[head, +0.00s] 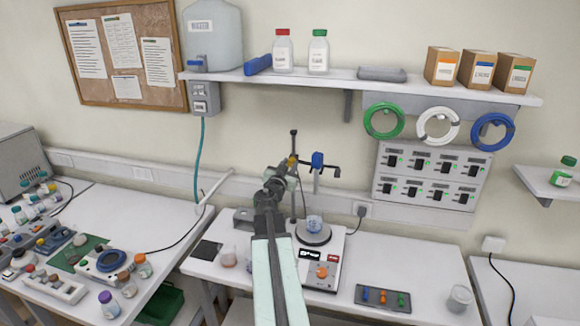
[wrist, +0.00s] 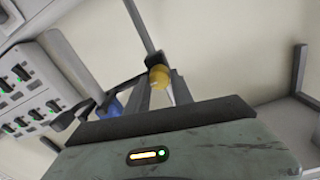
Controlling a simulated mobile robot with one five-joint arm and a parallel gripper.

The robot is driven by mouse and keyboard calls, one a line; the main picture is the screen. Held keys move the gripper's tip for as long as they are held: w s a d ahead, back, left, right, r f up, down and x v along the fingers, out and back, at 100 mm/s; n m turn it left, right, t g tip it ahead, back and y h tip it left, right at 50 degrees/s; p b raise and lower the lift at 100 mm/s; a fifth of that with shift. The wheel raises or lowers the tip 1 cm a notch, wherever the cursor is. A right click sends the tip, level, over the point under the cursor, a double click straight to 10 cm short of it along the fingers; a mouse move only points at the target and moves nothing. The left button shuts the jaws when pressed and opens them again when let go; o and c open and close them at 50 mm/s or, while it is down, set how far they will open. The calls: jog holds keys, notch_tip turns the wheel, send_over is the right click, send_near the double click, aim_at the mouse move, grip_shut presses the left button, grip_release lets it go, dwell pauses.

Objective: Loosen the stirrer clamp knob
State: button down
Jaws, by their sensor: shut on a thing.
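The yellow clamp knob (wrist: 159,74) sits between the two fingertips of my gripper (wrist: 161,84) in the wrist view. The fingers are shut on it. The dark stand rod (wrist: 138,22) runs just behind the knob, tilted in this view. In the head view my gripper (head: 284,176) reaches up to the stand rod (head: 294,140), and a bit of the yellow knob (head: 292,159) shows at its tip. The blue stirrer head (head: 317,160) is to the right of the rod; it also shows in the wrist view (wrist: 110,107), partly hidden by my gripper.
A hotplate (head: 322,272) with a small beaker (head: 314,224) stands below the stirrer. A tray of coloured pieces (head: 383,300) and a cup (head: 459,298) lie to the right. A wall shelf (head: 400,88) hangs above, with a switch panel (head: 430,177) beneath.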

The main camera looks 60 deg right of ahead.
jog(key=shift+n, duration=0.3)
jog(key=n, duration=0.3)
jog(key=shift+n, duration=0.4)
jog(key=n, duration=0.4)
jog(key=shift+f+n+b, duration=0.1)
jog(key=shift+n+b, duration=0.2)
jog(key=shift+b, duration=0.05)
jog(key=n, duration=0.4)
jog(key=shift+w+n, duration=0.1)
jog(key=shift+n, duration=0.2)
jog(key=shift+n+t, duration=0.3)
jog(key=shift+n, duration=2)
jog(key=c, duration=1.1)
grip_release()
